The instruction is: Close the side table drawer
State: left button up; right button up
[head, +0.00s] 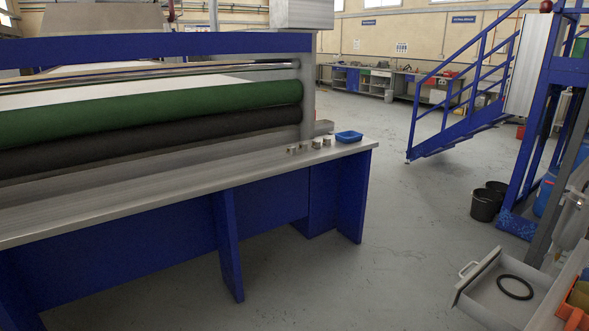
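The side table drawer (487,283) is at the lower right of the head view, pulled out from the side table (560,290). Its pale front with a handle (468,269) faces left. A black ring (515,287) lies inside it. The right part of the side table is cut off by the picture edge. Neither of my grippers is in view.
A long steel-topped bench (200,190) with blue legs fills the left, with a blue tray (348,136) and small metal blocks on its end. Black buckets (486,204) and blue stairs (460,100) stand behind the drawer. The grey floor (370,270) between bench and drawer is clear.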

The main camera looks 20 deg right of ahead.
aim_at(477, 294)
jog(key=i+z, duration=0.3)
jog(key=z, duration=0.15)
jog(key=i+j+z, duration=0.1)
jog(key=i+z, duration=0.15)
jog(key=z, duration=0.15)
jog(key=i+j+z, duration=0.15)
jog(key=z, duration=0.3)
jog(key=i+j+z, duration=0.3)
jog(key=z, duration=0.15)
jog(key=i+j+z, duration=0.2)
jog(key=j+z, duration=0.2)
jog(key=i+j+z, duration=0.25)
jog(key=j+z, duration=0.3)
jog(key=i+j+z, duration=0.1)
jog(key=j+z, duration=0.15)
jog(key=j, duration=0.15)
